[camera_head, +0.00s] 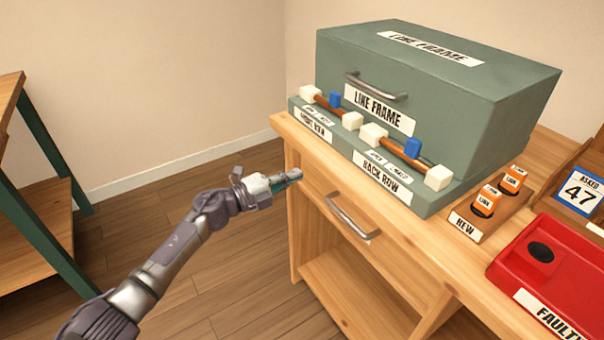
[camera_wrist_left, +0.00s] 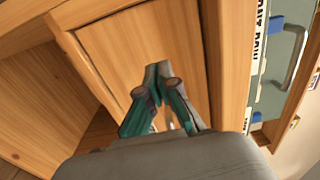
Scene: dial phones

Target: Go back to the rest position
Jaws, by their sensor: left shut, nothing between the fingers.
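My left gripper (camera_head: 292,175) is shut and empty, in front of the wooden cabinet's drawer (camera_head: 345,216). In the left wrist view its fingertips (camera_wrist_left: 164,76) meet, with the drawer's wooden front (camera_wrist_left: 150,45) behind them. Whether the fingertips touch the wood I cannot tell. The left arm reaches in from the lower left over the floor. My right gripper is not in view.
A grey-green LINE FRAME box (camera_head: 430,75) stands on the cabinet, with white and blue blocks along its front ledge. A wooden shelf (camera_head: 35,235) stands left; floor between is clear.

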